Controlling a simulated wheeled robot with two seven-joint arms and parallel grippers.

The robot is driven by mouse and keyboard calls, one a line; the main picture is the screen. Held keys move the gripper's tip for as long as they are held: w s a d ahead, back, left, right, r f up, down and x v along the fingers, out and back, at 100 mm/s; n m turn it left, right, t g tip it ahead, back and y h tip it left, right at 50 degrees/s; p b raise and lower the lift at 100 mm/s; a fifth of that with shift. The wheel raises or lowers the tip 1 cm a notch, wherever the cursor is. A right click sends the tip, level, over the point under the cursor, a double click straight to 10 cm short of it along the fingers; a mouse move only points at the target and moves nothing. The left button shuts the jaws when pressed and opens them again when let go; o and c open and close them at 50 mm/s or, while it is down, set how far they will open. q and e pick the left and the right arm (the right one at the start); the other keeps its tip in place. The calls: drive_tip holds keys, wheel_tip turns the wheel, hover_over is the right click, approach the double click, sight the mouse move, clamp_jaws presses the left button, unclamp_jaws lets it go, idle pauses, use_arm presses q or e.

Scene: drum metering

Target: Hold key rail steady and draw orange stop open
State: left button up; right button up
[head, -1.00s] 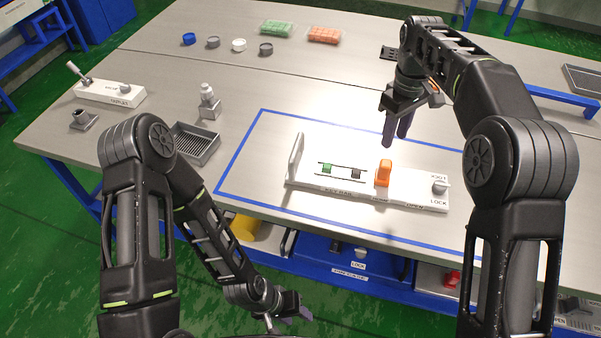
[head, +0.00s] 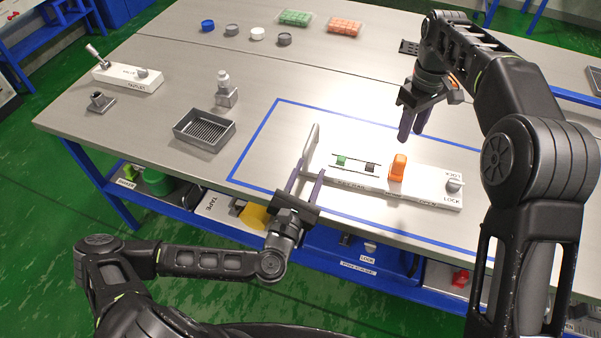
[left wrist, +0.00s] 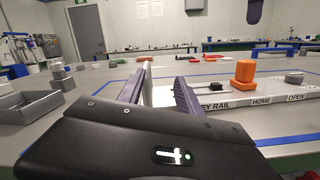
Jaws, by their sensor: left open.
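The white key rail (head: 345,184) lies in the blue-taped area, with an upright plate (head: 310,145) at its left end. The orange stop (head: 398,167) stands upright on it; in the left wrist view the orange stop (left wrist: 244,74) is above the HOME label, left of OPEN. My left gripper (head: 306,178) is open at the rail's left end, fingers pointing toward the upright plate. In the left wrist view my left gripper (left wrist: 165,85) shows part of the plate between its fingers; contact cannot be told. My right gripper (head: 412,136) hangs above and behind the stop, fingers apart and empty.
A green block (head: 341,161) and a dark block (head: 371,167) sit on the rail's slots. A grey knob (head: 454,185) is at its right end. A grey tray (head: 204,130) and a metal bottle-like piece (head: 225,90) stand to the left. The table between tray and rail is clear.

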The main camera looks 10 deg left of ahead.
sight(304, 164)
use_arm(q)
drive_tip(key=f+n, duration=0.1)
drive_tip(key=w+a+n+y, duration=0.1)
drive_tip(key=n, duration=0.1)
drive_tip(key=a+f+n+g, duration=0.1)
drive_tip(key=shift+w+a+f, duration=0.2)
drive_tip(key=shift+w+f, duration=0.1)
drive_tip(key=shift+w+d, duration=0.2)
drive_tip(key=shift+w, duration=1.75)
drive_tip(key=shift+w+d, duration=0.2)
drive_tip(key=shift+w, duration=1.7)
drive_tip(key=shift+c, duration=0.3)
clamp_jaws()
